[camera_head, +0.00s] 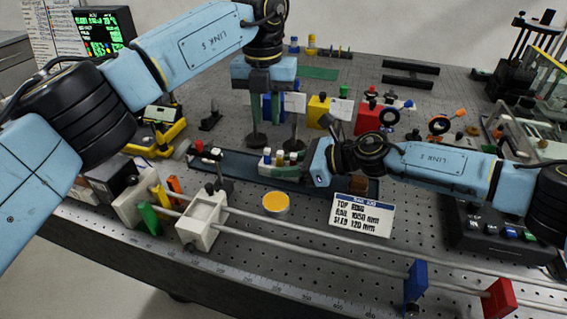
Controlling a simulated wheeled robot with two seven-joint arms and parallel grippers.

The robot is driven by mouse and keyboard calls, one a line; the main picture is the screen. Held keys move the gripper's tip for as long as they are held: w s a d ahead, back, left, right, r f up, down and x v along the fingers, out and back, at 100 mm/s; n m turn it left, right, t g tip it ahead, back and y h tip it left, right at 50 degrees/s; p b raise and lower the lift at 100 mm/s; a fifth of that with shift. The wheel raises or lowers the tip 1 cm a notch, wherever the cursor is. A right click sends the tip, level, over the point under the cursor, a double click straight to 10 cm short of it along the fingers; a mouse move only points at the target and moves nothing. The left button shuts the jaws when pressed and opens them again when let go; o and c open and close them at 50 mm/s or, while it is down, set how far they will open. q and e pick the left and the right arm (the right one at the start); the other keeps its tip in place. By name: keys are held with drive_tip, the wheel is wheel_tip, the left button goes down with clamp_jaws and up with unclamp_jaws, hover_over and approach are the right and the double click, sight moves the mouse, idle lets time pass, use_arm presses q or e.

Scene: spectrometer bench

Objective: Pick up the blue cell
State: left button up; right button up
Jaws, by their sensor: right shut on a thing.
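Several small capped cells (280,157) stand in a light rack in the dark blue tray (235,165) at the middle of the bench. White, yellow and red caps show; I cannot clearly tell which cell is the blue one. My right gripper (311,163) comes in from the right, low beside the right end of the cells. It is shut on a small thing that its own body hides. My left gripper (266,108) points down behind the cells, in front of dark upright posts; its fingertips blend with things behind, so their opening is unclear.
A yellow disc (276,203) and a white sign (361,215) stand in front of the tray. A long rail (330,258) with a white carriage (201,220) runs along the front edge. Yellow (318,111) and red (368,118) blocks stand behind.

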use_arm(q)
drive_tip(key=shift+d+m+h, duration=0.3)
drive_tip(key=shift+d+h, duration=0.1)
drive_tip(key=s+d+r+m+t+h, duration=0.1)
drive_tip(key=d+r+m+h, duration=0.25)
drive_tip(key=d+h, duration=0.25)
drive_tip(key=s+d+r+m+h, duration=0.2)
drive_tip(key=d+m+h, duration=0.3)
drive_tip(key=d, duration=0.1)
wheel_tip(320, 180, up, 7)
drive_tip(key=s+t+h, duration=0.3)
drive_tip(key=t+h, duration=0.2)
drive_tip(key=h, duration=0.3)
drive_tip(key=a+n+t+y, duration=0.2)
drive_tip(key=a+n+t, duration=0.2)
drive_tip(key=t, duration=0.3)
drive_tip(key=n+y, duration=0.4)
drive_tip(key=y, duration=1)
approach(266, 153)
drive_tip(key=x, duration=0.9)
drive_tip(key=shift+w, duration=0.1)
